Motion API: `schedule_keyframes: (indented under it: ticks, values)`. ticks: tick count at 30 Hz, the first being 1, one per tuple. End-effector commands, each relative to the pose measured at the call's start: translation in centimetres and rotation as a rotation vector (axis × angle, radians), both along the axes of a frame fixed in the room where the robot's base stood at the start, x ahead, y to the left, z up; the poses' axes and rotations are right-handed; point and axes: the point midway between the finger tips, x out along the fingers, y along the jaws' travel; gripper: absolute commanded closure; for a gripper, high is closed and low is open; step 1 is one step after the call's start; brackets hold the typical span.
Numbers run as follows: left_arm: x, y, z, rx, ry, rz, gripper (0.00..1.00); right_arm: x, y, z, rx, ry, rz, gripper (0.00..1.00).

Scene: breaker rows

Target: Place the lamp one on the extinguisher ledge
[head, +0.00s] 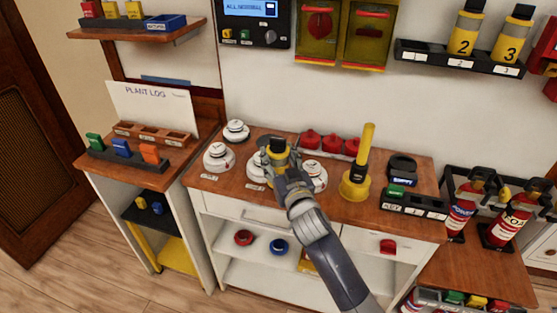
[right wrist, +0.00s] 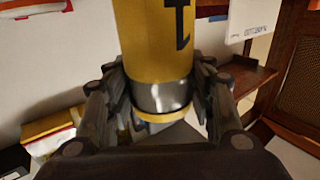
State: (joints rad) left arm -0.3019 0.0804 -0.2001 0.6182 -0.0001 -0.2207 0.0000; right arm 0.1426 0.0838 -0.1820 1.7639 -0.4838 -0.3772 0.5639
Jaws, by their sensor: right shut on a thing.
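My right gripper (head: 283,170) is shut on lamp one (right wrist: 155,45), a yellow cylinder marked 1 with a silver band, which stands between the fingers in the right wrist view. In the head view, lamp one's dark and yellow top (head: 277,146) shows above the fingers, in front of the wooden counter. The gripper hides part of it. A wooden ledge (head: 475,275) at the lower right, beside two red extinguishers (head: 510,218), looks like the extinguisher ledge. Lamp one is well to its left. My left gripper is not in view.
Lamps two (head: 465,32) and three (head: 513,40) stand in a dark wall rack (head: 455,59); its slot 1 is empty. White detectors (head: 219,157), a yellow flared-base object (head: 356,180) and a key tray (head: 413,203) occupy the counter. The ledge's front is bare.

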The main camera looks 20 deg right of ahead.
Motion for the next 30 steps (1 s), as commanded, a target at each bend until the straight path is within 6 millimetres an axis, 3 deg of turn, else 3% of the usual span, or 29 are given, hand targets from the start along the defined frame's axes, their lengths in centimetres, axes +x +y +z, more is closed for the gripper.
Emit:
schedule_keyframes:
  ticks: [9,15,21,30]
  values:
    - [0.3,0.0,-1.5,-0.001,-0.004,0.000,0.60,-7.8,2.3,0.6,0.004,-0.004,0.001,0.97]
    - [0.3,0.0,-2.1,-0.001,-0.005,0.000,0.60,-11.4,3.2,1.1,0.003,-0.004,-0.001,0.97]
    - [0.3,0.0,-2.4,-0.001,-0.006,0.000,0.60,-13.2,3.8,1.4,0.000,-0.005,-0.001,0.97]
    - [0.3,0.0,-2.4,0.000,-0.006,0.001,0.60,-13.7,3.8,1.3,0.000,-0.003,-0.001,0.97]
